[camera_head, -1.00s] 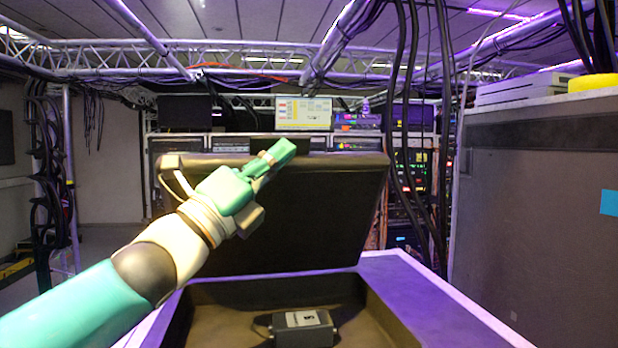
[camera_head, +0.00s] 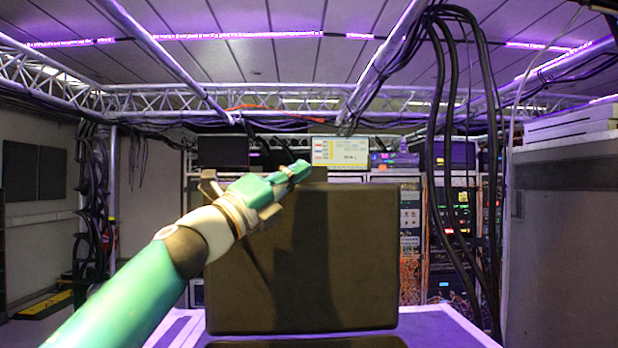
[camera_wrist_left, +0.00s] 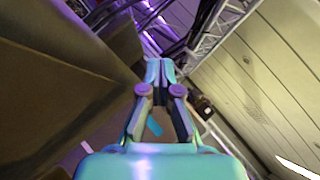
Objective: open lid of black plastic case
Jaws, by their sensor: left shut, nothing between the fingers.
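The black case's lid (camera_head: 345,270) stands raised, close to upright, in the middle of the head view. Only a dark strip of the case's base (camera_head: 305,343) shows at the bottom edge; its inside is out of view. My left gripper (camera_head: 299,171) is shut and empty at the lid's upper left, in front of its top edge. In the left wrist view the shut fingers (camera_wrist_left: 159,68) point past the large dark lid surface (camera_wrist_left: 50,75) on the left. I cannot tell whether the gripper touches the lid. My right gripper is not in view.
The case stands on a purple-lit table (camera_head: 445,328). Equipment racks and a lit monitor (camera_head: 342,152) stand behind the lid. The floor at the left has free room.

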